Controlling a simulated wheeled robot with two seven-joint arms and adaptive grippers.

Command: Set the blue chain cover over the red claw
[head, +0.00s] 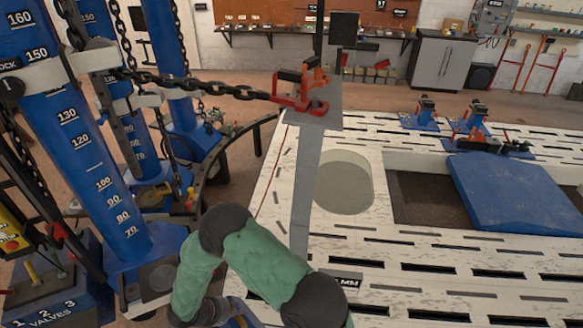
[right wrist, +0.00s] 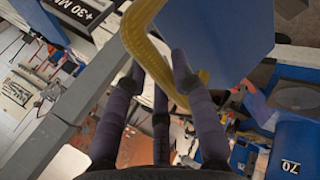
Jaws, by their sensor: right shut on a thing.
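The red claw (head: 300,97) sits at the top end of a grey upright post. Its jaws are clamped there, and a dark chain (head: 200,86) runs from it to the blue tower on the left. In the right wrist view, my right gripper (right wrist: 158,72) is shut on a yellow strap (right wrist: 150,45) that runs beside a blue panel (right wrist: 228,38), which looks like the blue chain cover. In the head view, my green right arm comes up from the bottom edge; its gripper is mostly out of view there. My left gripper is not in view.
Blue towers (head: 85,130) with number marks and hanging chains stand at the left. The white slotted bench (head: 420,250) spans the right, with an oval hole and a dark opening. Blue clamps (head: 476,125) stand along the far side.

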